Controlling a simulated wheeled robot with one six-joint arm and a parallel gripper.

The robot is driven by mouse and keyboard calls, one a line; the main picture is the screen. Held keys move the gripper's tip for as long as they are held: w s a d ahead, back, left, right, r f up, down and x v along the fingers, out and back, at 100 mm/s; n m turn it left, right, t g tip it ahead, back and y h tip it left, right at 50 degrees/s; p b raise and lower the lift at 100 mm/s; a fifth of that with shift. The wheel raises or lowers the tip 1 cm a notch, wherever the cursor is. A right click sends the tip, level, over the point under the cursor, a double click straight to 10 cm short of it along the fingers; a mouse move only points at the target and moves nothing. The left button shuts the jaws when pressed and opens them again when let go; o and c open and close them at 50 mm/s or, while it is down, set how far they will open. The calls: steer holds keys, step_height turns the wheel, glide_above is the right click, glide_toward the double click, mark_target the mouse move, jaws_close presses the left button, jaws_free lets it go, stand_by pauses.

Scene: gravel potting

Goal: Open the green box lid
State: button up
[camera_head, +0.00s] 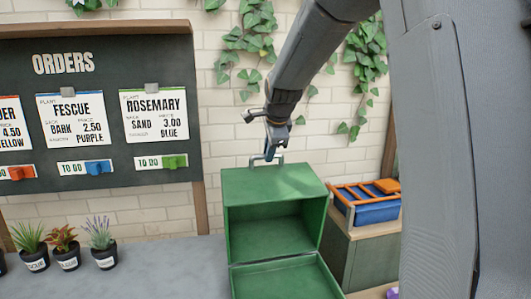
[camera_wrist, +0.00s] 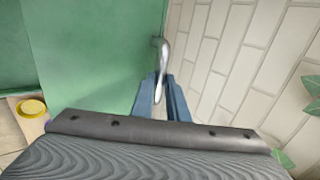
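The green box (camera_head: 268,184) stands on the grey surface in the head view, with its hollow inside facing the camera. A green panel or lower section (camera_head: 285,282) lies in front of it at the bottom edge; I cannot tell which part is the lid. A grey metal handle (camera_head: 281,158) is on the upper face. My gripper (camera_head: 270,152) reaches down to this handle. In the wrist view, the blue fingers of my gripper (camera_wrist: 163,88) are close together with the handle (camera_wrist: 162,60) between them, next to a green face of the box (camera_wrist: 90,60).
A blue bin with orange parts (camera_head: 375,208) stands on a cabinet to the right. Several potted plants (camera_head: 66,258) stand at the left. An orders board (camera_head: 100,110) hangs on the brick wall behind.

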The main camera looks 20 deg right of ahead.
steer(key=o, duration=0.4)
steer(key=shift+s+f, duration=0.15)
steer(key=shift+f, duration=0.2)
steer(key=shift+o, duration=0.2)
steer(key=shift+r, duration=0.2)
steer(key=b+v, duration=0.1)
steer(key=v, duration=0.6)
steer(key=shift+s+r+b, duration=0.2)
steer(key=shift+r+b, duration=0.05)
steer(key=shift+b, duration=0.15)
steer(key=shift+a, duration=0.1)
